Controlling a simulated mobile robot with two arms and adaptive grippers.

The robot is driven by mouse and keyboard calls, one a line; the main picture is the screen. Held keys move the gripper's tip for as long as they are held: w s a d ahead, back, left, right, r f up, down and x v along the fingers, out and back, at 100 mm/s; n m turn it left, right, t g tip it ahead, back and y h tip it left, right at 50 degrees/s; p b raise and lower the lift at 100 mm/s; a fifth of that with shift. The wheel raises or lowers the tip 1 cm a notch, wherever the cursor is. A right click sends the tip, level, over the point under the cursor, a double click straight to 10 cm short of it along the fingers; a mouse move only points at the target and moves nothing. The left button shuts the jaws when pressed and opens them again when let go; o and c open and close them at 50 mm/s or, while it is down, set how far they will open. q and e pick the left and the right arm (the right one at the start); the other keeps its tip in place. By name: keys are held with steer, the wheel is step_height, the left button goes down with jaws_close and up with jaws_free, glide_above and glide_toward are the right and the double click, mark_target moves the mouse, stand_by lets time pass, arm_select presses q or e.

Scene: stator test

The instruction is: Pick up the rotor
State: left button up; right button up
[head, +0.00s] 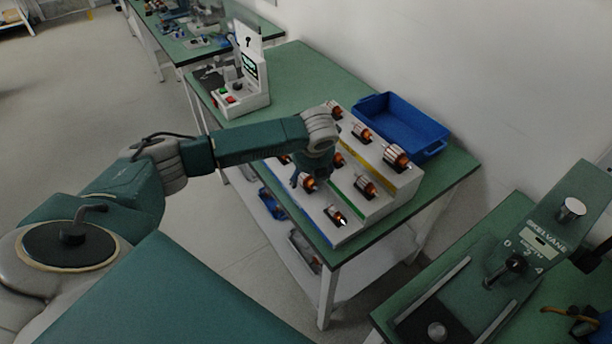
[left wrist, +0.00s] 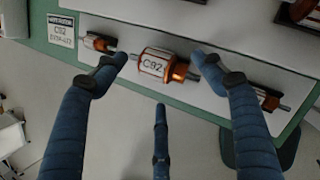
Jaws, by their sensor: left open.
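Several rotors with copper windings and metal shafts lie on a white stepped rack (head: 385,207) on the green table. My left gripper (head: 303,178) is over the front, lowest step of the rack, at a rotor (head: 309,184) there. The third finger is below the rotor in the picture. I see no clear contact between the fingers and the rotor. My right gripper is not in view.
Neighbouring rotors (left wrist: 97,42) (left wrist: 268,98) lie close on both sides. A blue bin (head: 408,122) stands behind the rack. A test device (head: 246,95) stands at the table's far end.

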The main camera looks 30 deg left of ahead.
mark_target(306, 176)
arm_select(q)
steer(key=p+x, duration=0.1)
steer(key=x, duration=0.3)
steer(key=shift+a, duration=0.1)
jaws_close()
